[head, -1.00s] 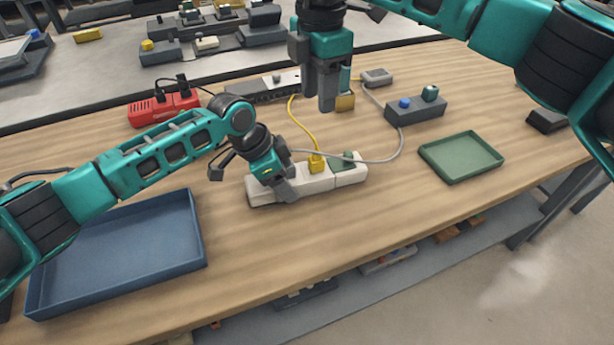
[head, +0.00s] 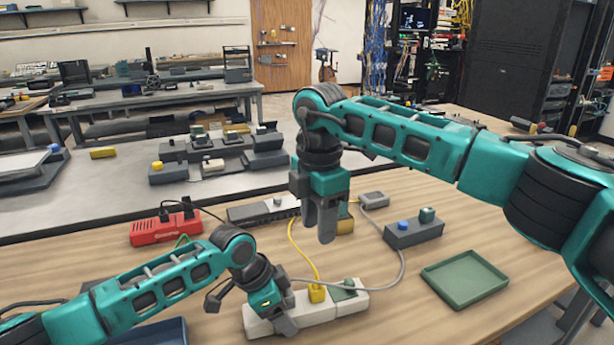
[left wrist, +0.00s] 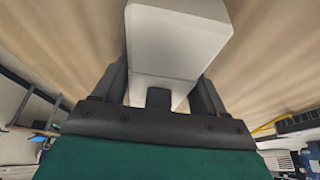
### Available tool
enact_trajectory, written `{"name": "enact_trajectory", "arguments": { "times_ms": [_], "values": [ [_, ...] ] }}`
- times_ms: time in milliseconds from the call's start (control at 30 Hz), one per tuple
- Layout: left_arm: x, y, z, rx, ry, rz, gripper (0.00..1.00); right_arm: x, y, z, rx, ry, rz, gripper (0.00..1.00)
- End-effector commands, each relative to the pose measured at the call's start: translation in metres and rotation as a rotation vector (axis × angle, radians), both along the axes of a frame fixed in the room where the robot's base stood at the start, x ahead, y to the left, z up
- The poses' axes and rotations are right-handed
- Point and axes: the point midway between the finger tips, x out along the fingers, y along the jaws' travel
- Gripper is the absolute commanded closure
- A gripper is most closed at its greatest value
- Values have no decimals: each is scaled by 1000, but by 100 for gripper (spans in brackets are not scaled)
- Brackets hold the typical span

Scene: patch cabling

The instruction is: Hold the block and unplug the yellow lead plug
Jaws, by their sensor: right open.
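The white block (head: 342,305) lies on the wooden bench, with the yellow lead plug (head: 317,293) seated in its top and a green part beside the plug. A yellow lead rises from the plug toward the back. My left gripper (head: 284,322) is at the block's left end. In the left wrist view its fingers (left wrist: 161,92) lie along both sides of the white block (left wrist: 177,42) and look closed on it. My right gripper (head: 327,232) is open, pointing down above the bench behind the block, apart from the plug. The contact faces of the left fingers are hidden.
A red box (head: 165,229) and a dark panel (head: 262,207) stand at the back. A dark box with blue and green knobs (head: 414,234) and a green tray (head: 464,278) are at right. A blue tray (head: 160,333) is at lower left. A grey cable loops behind the block.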

Motion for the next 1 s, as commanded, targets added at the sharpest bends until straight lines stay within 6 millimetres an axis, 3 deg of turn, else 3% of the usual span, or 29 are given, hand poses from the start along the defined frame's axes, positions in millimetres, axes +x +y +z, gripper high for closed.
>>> {"name": "enact_trajectory", "arguments": {
  "times_ms": [267, 567, 667, 1000],
  "values": [
    [-1, 0, -1, 1, 2, -1, 2, 0, 0, 0, 0, 0, 0, 57],
    [-1, 1, 3, 0, 2, -1, 2, 0, 0, 0, 0, 0, 0, 57],
    [-1, 6, 14, 0, 1, 1, 2, 0, 0, 0, 0, 0, 0, 57],
    [-9, 32, 79, 1, -2, 0, 2, 0, 0, 0, 0, 0, 0, 57]
  ]
}}
